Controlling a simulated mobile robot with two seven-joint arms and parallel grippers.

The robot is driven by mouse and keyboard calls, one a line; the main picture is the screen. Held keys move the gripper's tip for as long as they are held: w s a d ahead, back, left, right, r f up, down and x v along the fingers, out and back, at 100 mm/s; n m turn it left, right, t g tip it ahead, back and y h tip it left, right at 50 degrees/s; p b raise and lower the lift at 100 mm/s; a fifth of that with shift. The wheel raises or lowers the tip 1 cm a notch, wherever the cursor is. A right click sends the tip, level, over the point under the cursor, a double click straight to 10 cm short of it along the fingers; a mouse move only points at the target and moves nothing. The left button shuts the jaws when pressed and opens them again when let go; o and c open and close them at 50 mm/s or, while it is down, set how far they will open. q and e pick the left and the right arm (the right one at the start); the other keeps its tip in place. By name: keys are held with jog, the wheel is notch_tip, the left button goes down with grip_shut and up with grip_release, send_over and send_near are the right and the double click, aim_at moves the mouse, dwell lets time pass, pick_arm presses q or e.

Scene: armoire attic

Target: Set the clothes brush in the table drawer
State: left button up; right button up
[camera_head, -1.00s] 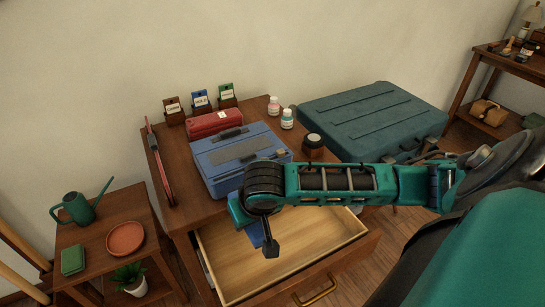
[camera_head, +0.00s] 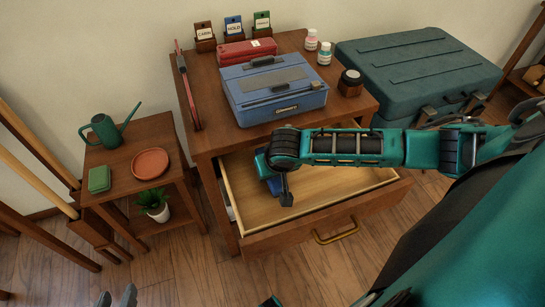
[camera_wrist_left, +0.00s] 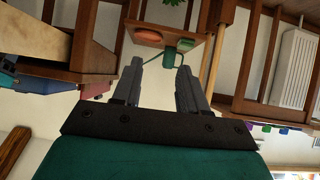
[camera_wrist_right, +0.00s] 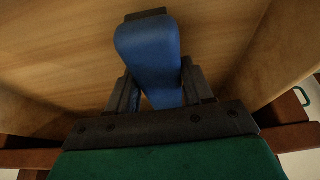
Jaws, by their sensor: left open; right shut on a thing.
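The blue clothes brush (camera_wrist_right: 150,60) is between the fingers of my right gripper (camera_wrist_right: 156,72), which is shut on it. The right wrist view shows its dark end against the pale wooden drawer floor; whether it touches the floor I cannot tell. In the head view my right arm reaches over the open table drawer (camera_head: 325,186), and only a little blue of the brush (camera_head: 275,186) shows beside the wrist. My left gripper is open and empty; its fingertips (camera_head: 118,298) show at the bottom left, and it also shows in the left wrist view (camera_wrist_left: 160,68).
The tabletop holds a blue box (camera_head: 272,90), a red case (camera_head: 246,50), small bottles and a dark jar (camera_head: 350,83). A teal case (camera_head: 420,70) stands right of the table.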

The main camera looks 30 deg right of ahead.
jog(key=shift+f, duration=0.75)
jog(key=o, duration=0.8)
jog(key=shift+c, duration=0.2)
jog(key=o, duration=0.3)
pick_arm(q)
jog(key=shift+d, duration=0.1)
pick_arm(e)
jog(key=shift+o, duration=0.2)
